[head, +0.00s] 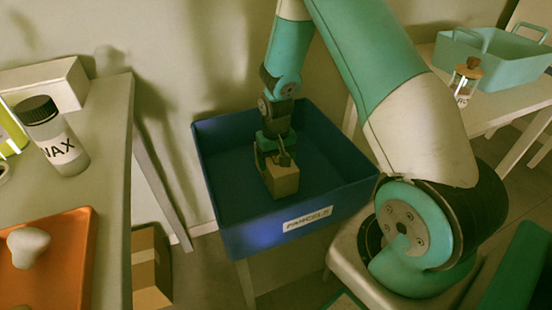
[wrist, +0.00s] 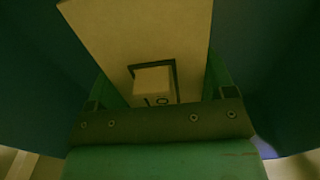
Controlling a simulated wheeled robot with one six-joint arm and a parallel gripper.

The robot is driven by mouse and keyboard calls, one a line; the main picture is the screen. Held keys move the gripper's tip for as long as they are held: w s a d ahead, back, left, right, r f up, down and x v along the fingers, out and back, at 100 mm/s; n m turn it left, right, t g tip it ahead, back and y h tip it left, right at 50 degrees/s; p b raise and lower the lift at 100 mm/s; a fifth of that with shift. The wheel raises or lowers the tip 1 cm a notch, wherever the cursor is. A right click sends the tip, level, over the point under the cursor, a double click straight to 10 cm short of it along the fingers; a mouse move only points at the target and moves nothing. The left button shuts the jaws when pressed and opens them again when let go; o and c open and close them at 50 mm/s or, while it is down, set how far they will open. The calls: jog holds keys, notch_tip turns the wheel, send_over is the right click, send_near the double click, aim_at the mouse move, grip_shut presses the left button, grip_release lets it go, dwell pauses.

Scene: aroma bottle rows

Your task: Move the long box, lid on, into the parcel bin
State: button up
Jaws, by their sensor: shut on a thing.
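The long box (head: 283,180) is tan cardboard and hangs in my gripper (head: 274,157), inside the blue parcel bin (head: 258,239). A white label with dark letters is on the bin's front wall. In the wrist view the box (wrist: 145,32) runs away from my gripper (wrist: 157,95), with a small raised block with dark marks near the jaws. My gripper is shut on the box. Whether the box touches the bin floor, I cannot tell. The lid cannot be made out clearly.
At left, a table holds a WAX jar (head: 60,148), an orange tray (head: 75,255) with a pale object, and a white box (head: 50,85). A cardboard box (head: 150,265) stands on the floor. At right, a table holds a teal basket (head: 495,62) and a corked bottle (head: 465,82).

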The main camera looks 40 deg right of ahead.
jog(key=shift+f+b, duration=0.35)
jog(key=shift+f, duration=0.25)
dwell(0.3)
jog(key=o, duration=0.9)
notch_tip(320, 180, up, 9)
jog(key=p, duration=0.8)
dwell(0.6)
